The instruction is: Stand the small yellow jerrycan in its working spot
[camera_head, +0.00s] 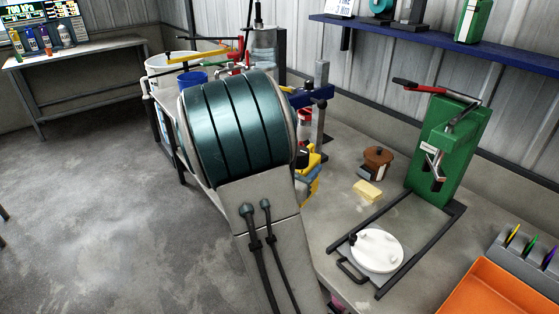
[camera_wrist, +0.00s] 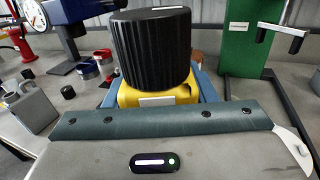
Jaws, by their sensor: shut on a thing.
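The small yellow jerrycan (camera_wrist: 148,94) is close in front of the wrist camera, its big ribbed black cap (camera_wrist: 152,48) on top. It looks roughly upright. My gripper (camera_wrist: 158,92) is shut on it, with blue finger parts showing on both sides of the yellow body. In the head view, part of the yellow jerrycan (camera_head: 313,159) shows just right of my arm, over the bench's near-left part. My arm hides the rest of it. I cannot tell whether its base touches the bench. No marked working spot for it is clearly visible.
A green press (camera_head: 447,143) stands at the right, with a white disc (camera_head: 377,250) in front. An orange tray (camera_head: 490,292) is at lower right. A grey can (camera_wrist: 35,105) stands left in the wrist view.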

